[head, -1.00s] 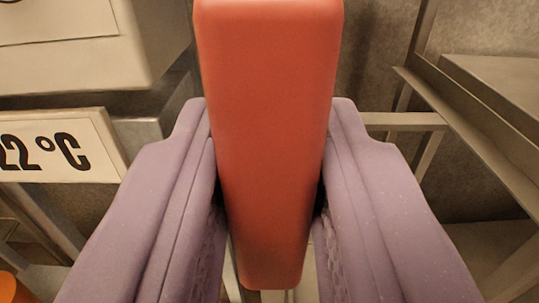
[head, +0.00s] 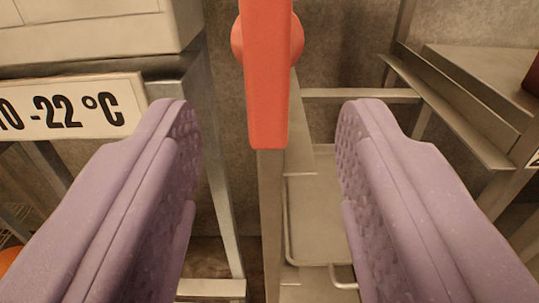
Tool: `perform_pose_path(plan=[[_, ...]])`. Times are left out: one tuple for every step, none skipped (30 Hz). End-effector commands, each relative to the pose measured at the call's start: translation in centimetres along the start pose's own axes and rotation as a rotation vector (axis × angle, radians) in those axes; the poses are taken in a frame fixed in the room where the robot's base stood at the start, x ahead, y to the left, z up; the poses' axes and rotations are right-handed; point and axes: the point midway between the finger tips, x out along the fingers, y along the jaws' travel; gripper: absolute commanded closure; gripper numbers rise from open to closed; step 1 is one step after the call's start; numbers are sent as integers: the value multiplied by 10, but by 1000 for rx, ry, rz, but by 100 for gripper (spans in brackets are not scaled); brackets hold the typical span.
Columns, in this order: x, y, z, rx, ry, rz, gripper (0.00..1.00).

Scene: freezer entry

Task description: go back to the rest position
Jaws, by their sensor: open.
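My gripper (head: 265,125) is open, with its two purple fingers wide apart at the left and right of the head view. Nothing is between the fingertips but open space. A red-orange handle (head: 267,90) hangs upright beyond the gap, at the top centre, with a round red part behind it. Its top runs out of the picture. The fingers do not touch the handle.
A sign reading "-22 °C" (head: 75,108) is at the left, below a pale box-like unit (head: 95,30). Metal shelving (head: 470,120) stands at the right. A narrow metal post (head: 271,220) and a pale tray (head: 318,215) are below the handle.

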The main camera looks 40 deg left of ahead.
Motion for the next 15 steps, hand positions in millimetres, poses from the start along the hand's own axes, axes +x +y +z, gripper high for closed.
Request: perform_pose_path(plan=[[-2,0,0,0,0,0,51],[-2,0,0,-1,0,0,51],[-2,0,0,-1,0,0,51],[-2,0,0,-1,0,0,51],[-2,0,0,-1,0,0,51],[-2,0,0,-1,0,0,51],[-2,0,0,-1,0,0,51],[-2,0,0,-1,0,0,51],[-2,0,0,-1,0,0,51],[-2,0,0,-1,0,0,51],[-2,0,0,-1,0,0,51],[-1,0,0,-1,-1,1,51],[-1,1,-1,-5,-4,3,51],[1,2,-4,-13,-11,7,51],[4,6,-9,-31,-27,19,51]])
